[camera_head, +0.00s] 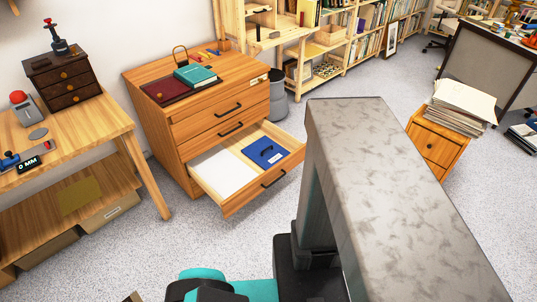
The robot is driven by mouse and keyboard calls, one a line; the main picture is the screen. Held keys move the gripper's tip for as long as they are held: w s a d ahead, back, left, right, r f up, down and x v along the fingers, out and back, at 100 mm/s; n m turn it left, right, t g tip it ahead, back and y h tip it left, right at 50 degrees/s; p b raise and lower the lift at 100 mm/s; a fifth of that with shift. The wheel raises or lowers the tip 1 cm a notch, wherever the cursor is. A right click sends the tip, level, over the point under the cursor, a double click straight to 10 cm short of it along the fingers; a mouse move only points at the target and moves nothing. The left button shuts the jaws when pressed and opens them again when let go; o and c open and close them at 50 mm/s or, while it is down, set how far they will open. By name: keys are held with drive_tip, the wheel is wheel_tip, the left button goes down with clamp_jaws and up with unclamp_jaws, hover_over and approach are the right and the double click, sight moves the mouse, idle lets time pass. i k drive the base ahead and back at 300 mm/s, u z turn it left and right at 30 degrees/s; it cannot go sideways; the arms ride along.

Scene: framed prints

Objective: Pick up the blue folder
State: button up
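The blue folder (263,155) lies flat in the right part of the open bottom drawer (228,205) of a wooden cabinet (182,128). It has a dark curved handle or strap on it and a small white label near its lower right corner. White paper (224,172) lies in the left part of the drawer, beyond a divider. My grey arm link fills the lower right of the view, right of the drawer, and does not cover the folder. My gripper cannot be made out.
A teal book (195,75) and a dark red folder (168,90) lie on the cabinet top. A wooden table (75,130) stands at left, and a small cabinet (437,140) with stacked papers (462,103) at right. Carpet is clear in front of the drawer.

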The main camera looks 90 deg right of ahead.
sight(267, 151)
drive_tip(key=z, duration=1.8)
drive_tip(key=i, duration=1.3)
drive_tip(key=u, duration=0.05)
